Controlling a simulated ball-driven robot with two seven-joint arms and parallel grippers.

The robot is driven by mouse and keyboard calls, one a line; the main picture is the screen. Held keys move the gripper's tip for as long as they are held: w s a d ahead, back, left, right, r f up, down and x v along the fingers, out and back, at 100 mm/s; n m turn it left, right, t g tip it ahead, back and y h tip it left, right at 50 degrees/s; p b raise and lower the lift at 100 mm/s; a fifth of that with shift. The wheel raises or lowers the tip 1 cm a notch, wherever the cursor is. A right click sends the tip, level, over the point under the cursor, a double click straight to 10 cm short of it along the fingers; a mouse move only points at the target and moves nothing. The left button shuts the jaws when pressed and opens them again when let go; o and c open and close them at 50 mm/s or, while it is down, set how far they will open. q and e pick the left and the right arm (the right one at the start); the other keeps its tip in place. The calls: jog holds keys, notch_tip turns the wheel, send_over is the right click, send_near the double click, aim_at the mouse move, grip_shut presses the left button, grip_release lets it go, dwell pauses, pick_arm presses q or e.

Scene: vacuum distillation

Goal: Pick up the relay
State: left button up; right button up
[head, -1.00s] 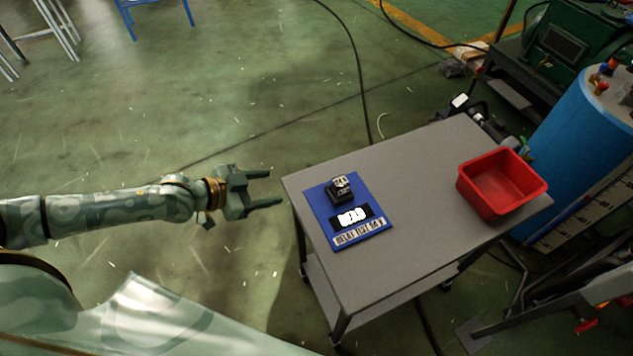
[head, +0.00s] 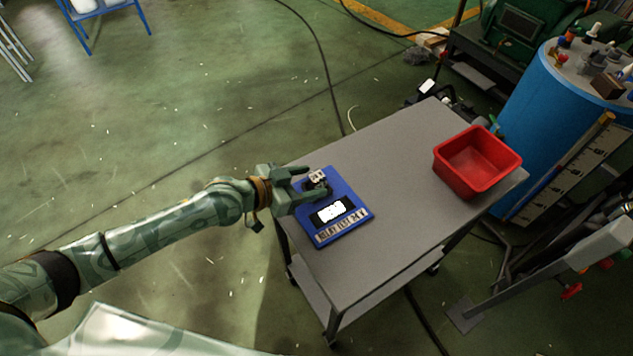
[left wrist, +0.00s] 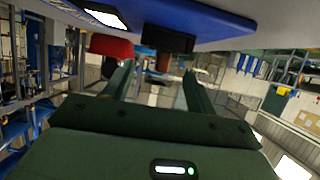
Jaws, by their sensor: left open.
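The relay (head: 317,176), a small black block with a pale top, sits on the blue test mat (head: 352,198) at the near-left part of the grey table. My left gripper (head: 315,182) is open at the relay, with one finger on each side of it in the head view. I cannot tell whether the fingers touch it. In the upside-down left wrist view, the relay (left wrist: 168,39) shows dark against the blue mat (left wrist: 190,14), by the gap between the fingers (left wrist: 158,70). My right gripper is not in view.
A red bin (head: 476,163) stands at the right end of the grey table (head: 385,235). The mat carries a lit white display (head: 332,211) and a printed label. A blue drum (head: 556,100) stands beyond the table. The table middle is clear.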

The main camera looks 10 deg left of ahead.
aim_at(317, 175)
pick_arm(q)
jog(key=x, duration=0.3)
jog(key=shift+b, duration=0.35)
jog(key=shift+s, duration=0.1)
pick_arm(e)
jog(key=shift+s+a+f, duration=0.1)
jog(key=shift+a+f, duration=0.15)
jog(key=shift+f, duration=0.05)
pick_arm(q)
jog(key=c, duration=1.2)
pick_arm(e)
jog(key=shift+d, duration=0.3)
pick_arm(q)
jog(key=shift+o, duration=0.2)
jog(key=shift+r, duration=0.1)
